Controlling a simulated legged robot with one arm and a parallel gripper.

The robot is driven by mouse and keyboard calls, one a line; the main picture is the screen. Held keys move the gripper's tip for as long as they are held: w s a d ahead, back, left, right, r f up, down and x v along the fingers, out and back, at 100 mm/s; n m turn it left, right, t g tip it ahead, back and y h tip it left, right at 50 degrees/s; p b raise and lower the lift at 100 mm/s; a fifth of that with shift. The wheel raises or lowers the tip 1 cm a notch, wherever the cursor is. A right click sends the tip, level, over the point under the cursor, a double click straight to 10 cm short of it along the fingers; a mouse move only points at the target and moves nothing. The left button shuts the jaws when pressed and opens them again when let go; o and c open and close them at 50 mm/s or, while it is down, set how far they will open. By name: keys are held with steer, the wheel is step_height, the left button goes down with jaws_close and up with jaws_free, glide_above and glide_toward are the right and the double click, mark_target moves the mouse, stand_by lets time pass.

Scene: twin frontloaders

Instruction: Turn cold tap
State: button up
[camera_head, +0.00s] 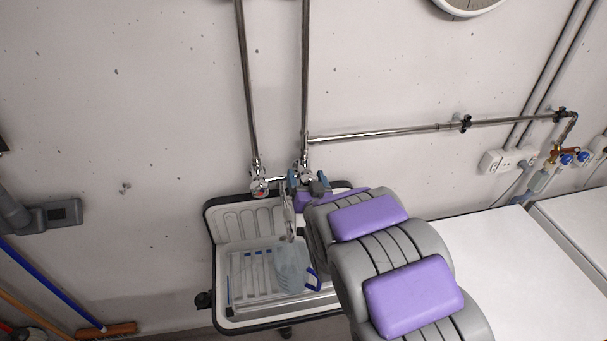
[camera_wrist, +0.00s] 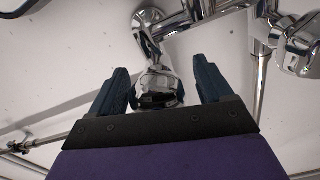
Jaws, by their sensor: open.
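The cold tap is a chrome valve on the wall at the foot of the right vertical pipe. In the head view only part of the cold tap (camera_head: 304,167) shows behind my gripper (camera_head: 307,179). In the wrist view a round chrome knob (camera_wrist: 157,90) sits between the two dark blue fingers of my gripper (camera_wrist: 160,66). The fingers are apart, with a gap visible on each side of the knob. A second chrome tap with a red mark (camera_head: 260,186) is to the left; a chrome fitting (camera_wrist: 300,45) shows at the right in the wrist view.
Below the taps is a sink (camera_head: 222,255) holding a clear jug with a blue handle (camera_head: 292,265). A chrome spout (camera_head: 288,222) hangs over it. White machine tops (camera_head: 500,260) lie to the right. Brooms (camera_head: 50,285) lean at the far left.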

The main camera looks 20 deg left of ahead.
steer(key=shift+d+r, duration=0.15)
steer(key=shift+d, duration=0.5)
steer(key=shift+c, duration=1.3)
steer(key=shift+a, duration=0.6)
steer(key=c, duration=0.5)
steer(key=shift+d+f, duration=0.1)
steer(key=shift+f, duration=0.15)
steer(key=shift+c, duration=1.3)
